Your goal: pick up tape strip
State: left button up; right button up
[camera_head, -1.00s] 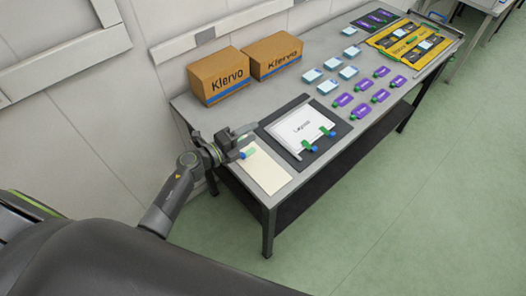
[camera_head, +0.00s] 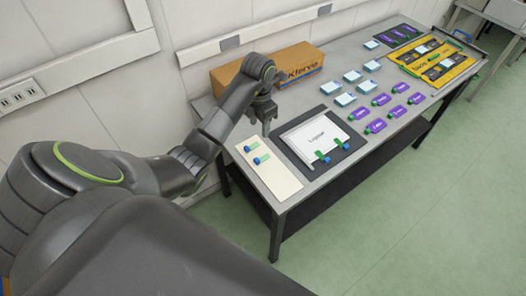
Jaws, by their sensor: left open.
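Two small green strips with blue ends, which look like tape strips, lie on the cream board (camera_head: 281,186) at the table's near left. One is the upper strip (camera_head: 252,147); the other is the lower strip (camera_head: 262,159). Two similar pieces, a left one (camera_head: 322,157) and a right one (camera_head: 341,144), sit at the front edge of the white box (camera_head: 313,137) on the dark mat (camera_head: 352,151). My left gripper (camera_head: 266,130) points down, open, just behind the cream board and left of the white box. Its fingertips are small and partly unclear. My right gripper is out of view.
Cardboard boxes (camera_head: 300,60) stand at the back, partly hidden by my left arm. Several pale blue items (camera_head: 352,76) and purple items (camera_head: 376,126) fill the middle. A yellow tray (camera_head: 440,60) is at the far right.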

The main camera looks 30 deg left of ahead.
pick_arm(q)
jog(key=b, duration=1.3)
send_over(258, 159)
jog(key=shift+d+f, duration=0.2)
jog(key=shift+f, duration=6.3)
jog(key=shift+a+f, duration=0.15)
jog(key=shift+f, duration=0.95)
jog(key=shift+a+f, duration=0.1)
jog(key=shift+f, duration=0.95)
jog(key=shift+c, duration=0.3)
jog(key=c, duration=0.7)
